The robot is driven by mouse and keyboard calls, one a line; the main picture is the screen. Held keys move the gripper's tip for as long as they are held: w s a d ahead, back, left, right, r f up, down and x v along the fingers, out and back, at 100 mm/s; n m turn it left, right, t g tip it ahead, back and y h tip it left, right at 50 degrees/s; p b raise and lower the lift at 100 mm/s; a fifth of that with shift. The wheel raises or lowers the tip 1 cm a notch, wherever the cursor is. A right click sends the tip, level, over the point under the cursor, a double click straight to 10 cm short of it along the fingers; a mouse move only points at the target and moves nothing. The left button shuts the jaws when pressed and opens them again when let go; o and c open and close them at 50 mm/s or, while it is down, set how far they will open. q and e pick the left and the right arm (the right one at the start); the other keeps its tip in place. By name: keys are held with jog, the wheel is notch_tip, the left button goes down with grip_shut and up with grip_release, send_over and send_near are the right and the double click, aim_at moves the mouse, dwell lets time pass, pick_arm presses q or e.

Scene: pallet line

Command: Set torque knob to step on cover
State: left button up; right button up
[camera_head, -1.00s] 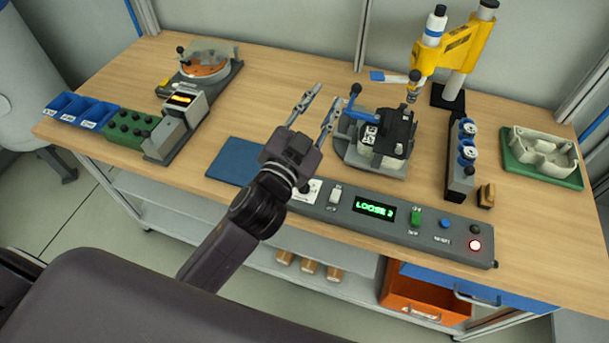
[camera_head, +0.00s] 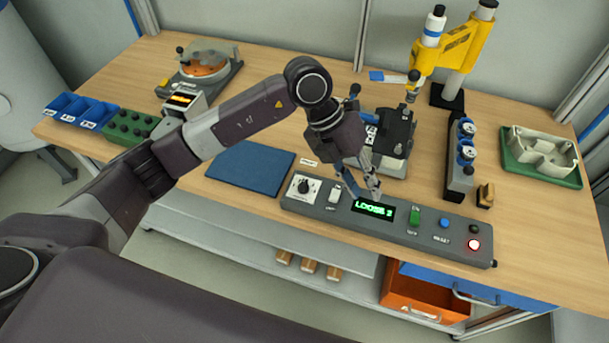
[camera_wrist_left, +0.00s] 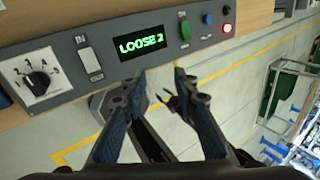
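The torque knob (camera_head: 304,186) is a black dial on a white numbered plate at the left end of the grey control panel (camera_head: 330,213). It also shows at the left of the left wrist view (camera_wrist_left: 38,80). The panel's display (camera_head: 373,210) reads "LOOSE 2" in green. My left gripper (camera_head: 362,196) points down over the panel near the display, right of the knob and apart from it. In the left wrist view its fingers (camera_wrist_left: 160,88) are spread with nothing between them. The cover is not clearly identifiable. My right gripper is out of view.
A white rocker switch (camera_head: 334,198) sits between knob and display. Green (camera_head: 414,216), blue and red-lit buttons line the right side. Behind my left gripper stands a dark fixture (camera_head: 392,132). A blue mat (camera_head: 248,166) lies flat and bare to the left.

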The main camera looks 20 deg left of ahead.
aim_at(304, 180)
pick_arm(q)
jog(key=w+a+y, duration=0.1)
jog(key=a+y, duration=0.1)
jog(key=a, duration=0.2)
jog(key=w+a+n+y, duration=0.1)
jog(key=a+y, duration=0.1)
jog(key=a, duration=0.3)
jog(key=w+a+y, duration=0.2)
jog(key=a, duration=0.2)
jog(key=shift+a+n+t, duration=0.3)
jog(key=shift+a+n, duration=0.05)
jog(key=shift+n, duration=0.05)
jog(key=shift+a+f, duration=0.15)
jog(key=shift+a, duration=0.05)
notch_tip(304, 180, down, 6)
jog(key=shift+p, duration=1.25)
jog(key=shift+d+f, duration=0.1)
jog(key=shift+f, duration=0.55)
grip_shut()
